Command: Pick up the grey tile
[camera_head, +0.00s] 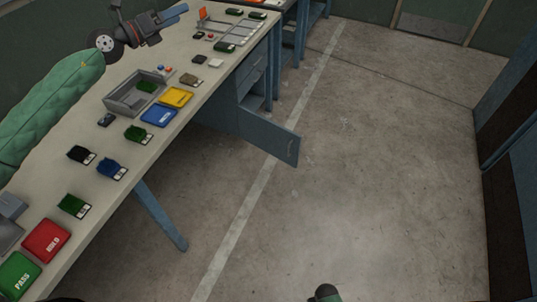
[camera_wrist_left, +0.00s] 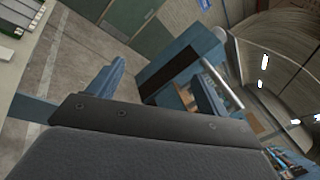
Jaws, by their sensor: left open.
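A small light grey tile (camera_head: 215,63) lies flat on the long bench, toward its far part. A darker small piece (camera_head: 199,59) lies just left of it; its colour is hard to tell. My left gripper (camera_head: 172,22) is open and empty. In the head view it is above the far left side of the bench, up and left of the light grey tile and apart from it. The left wrist view shows no grey tile.
The bench (camera_head: 150,185) also bears a grey bin (camera_head: 122,107), a yellow tray (camera_head: 177,97), a blue tray (camera_head: 159,116), a red tray (camera_head: 46,241), a green PASS tray (camera_head: 18,275) and several labelled pieces. An open drawer or door (camera_head: 270,135) juts from the bench. The floor is clear.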

